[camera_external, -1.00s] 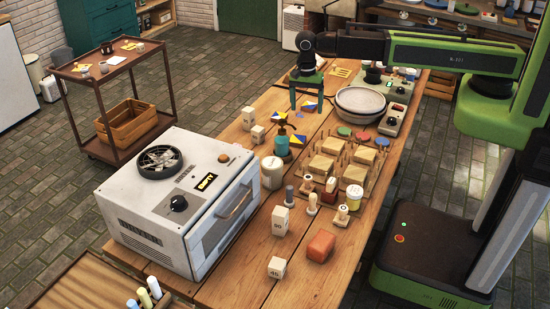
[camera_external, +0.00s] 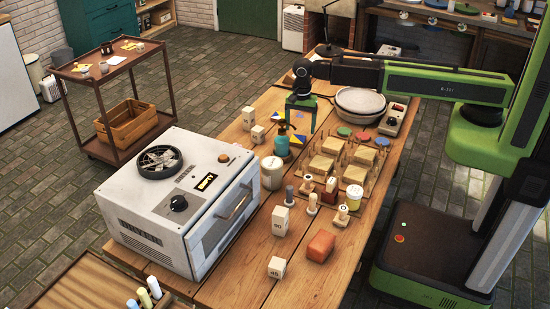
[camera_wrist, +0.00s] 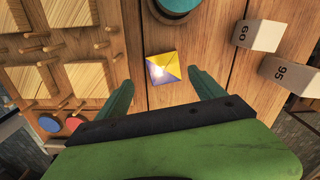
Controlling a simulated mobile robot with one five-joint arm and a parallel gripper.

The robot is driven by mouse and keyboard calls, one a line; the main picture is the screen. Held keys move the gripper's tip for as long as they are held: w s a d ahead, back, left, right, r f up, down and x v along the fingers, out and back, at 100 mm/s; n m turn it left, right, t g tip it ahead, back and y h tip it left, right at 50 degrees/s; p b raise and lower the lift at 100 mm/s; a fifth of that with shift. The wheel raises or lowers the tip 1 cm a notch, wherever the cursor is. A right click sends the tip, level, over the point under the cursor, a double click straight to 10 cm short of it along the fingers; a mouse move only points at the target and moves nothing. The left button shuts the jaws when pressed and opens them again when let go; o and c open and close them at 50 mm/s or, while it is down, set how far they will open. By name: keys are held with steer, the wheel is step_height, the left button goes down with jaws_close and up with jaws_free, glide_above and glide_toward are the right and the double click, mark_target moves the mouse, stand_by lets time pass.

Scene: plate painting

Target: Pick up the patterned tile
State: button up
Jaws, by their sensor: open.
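The patterned tile (camera_wrist: 161,68), square with yellow and blue-violet triangles, lies flat on the wooden table. My gripper (camera_external: 300,129) points down above the table, close behind that tile. In the wrist view my gripper (camera_wrist: 163,91) has its two green fingers wide apart with nothing between them. The tile lies just beyond the fingertips, about midway between them. The bottle's round teal part (camera_wrist: 176,5) is at the top edge, just past the tile.
Wooden blocks with pegs (camera_wrist: 93,85) are left of the tile in the wrist view. Numbered pale blocks (camera_wrist: 256,35) stand to the right. A grey oven (camera_external: 180,200) is at the front left of the table (camera_external: 215,290).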

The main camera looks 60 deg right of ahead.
mark_target(298, 139)
steer(key=shift+f, duration=0.2)
steer(key=f+b, duration=0.5)
steer(key=shift+w+f, duration=0.15)
steer(key=shift+w, duration=0.25)
steer(key=shift+r, duration=0.2)
steer(key=c, duration=1.5)
step_height(298, 139, up, 5)
steer(key=p, duration=0.5)
steer(key=shift+f, duration=0.1)
steer(key=shift+c, duration=0.2)
steer(key=s+d+r+p, duration=0.3)
steer(key=d+r+p, duration=0.3)
steer(key=d, duration=0.5)
steer(key=shift+d, duration=0.15)
